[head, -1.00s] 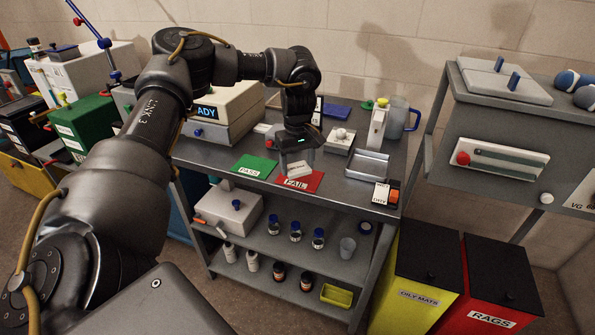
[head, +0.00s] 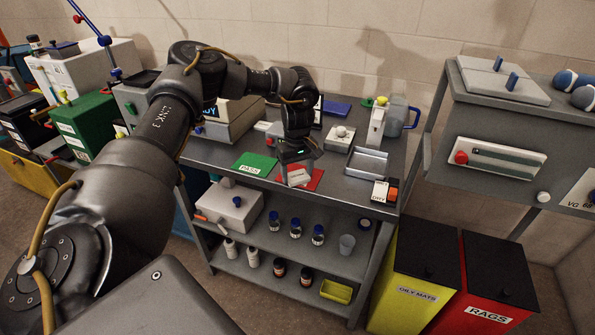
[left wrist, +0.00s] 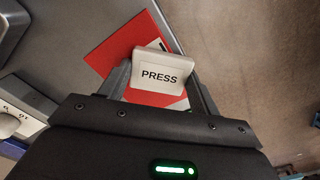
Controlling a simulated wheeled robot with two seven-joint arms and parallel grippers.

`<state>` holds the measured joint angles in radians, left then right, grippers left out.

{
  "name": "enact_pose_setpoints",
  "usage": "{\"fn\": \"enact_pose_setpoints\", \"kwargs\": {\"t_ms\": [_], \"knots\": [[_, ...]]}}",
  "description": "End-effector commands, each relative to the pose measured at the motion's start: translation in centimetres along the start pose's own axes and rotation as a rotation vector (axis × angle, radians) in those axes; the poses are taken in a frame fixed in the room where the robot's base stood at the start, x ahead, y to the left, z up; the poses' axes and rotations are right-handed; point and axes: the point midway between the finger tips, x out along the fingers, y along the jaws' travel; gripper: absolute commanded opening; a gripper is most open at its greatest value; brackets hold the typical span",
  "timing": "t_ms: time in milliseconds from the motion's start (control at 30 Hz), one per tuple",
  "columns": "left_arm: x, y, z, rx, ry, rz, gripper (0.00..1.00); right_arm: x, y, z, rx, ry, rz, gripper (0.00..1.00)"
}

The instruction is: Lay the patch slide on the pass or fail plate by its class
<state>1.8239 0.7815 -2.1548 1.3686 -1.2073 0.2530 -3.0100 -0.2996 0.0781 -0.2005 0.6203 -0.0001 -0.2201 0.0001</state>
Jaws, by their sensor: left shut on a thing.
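My left gripper (head: 295,173) is shut on a small pale slide (head: 298,180). In the left wrist view the slide (left wrist: 166,72) sits between the two fingers and reads PRESS. The red plate (head: 315,178) is behind and below it. The red plate also shows in the left wrist view (left wrist: 112,52), with the slide overlapping its middle. I cannot tell whether the slide touches it. The green plate (head: 254,163), marked PASS, lies bare to the left. My right gripper is not in view.
A metal tray (head: 369,163), a small orange-and-black device (head: 385,192) and a clear blue-handled jug (head: 400,117) stand right of the plates. A pale box (head: 340,139) is behind. Bottles stand on the lower shelf.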

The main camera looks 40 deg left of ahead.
Motion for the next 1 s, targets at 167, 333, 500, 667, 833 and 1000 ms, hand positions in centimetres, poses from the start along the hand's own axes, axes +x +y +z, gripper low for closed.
{"fn": "enact_pose_setpoints", "kwargs": {"t_ms": [167, 333, 500, 667, 833, 1000], "knots": [[0.1, 0.0, 0.0, 0.0, 0.0, 0.0, 0.82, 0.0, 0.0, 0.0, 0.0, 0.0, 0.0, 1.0], [0.1, 0.0, 0.0, 0.0, 0.0, -0.001, 0.84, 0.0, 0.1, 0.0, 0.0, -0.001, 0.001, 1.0], [-0.2, 0.0, 0.0, 0.0, 0.0, 0.0, 0.84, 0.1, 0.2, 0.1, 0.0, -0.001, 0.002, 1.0], [-2.1, 0.1, 0.0, 0.001, 0.002, 0.004, 0.84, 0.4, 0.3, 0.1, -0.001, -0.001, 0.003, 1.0], [-5.8, 0.1, 0.0, 0.001, 0.003, 0.004, 0.84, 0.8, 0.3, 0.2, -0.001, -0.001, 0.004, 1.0], [-9.4, 0.1, 0.0, 0.001, 0.004, 0.002, 0.84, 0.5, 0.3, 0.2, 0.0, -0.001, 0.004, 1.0]]}}
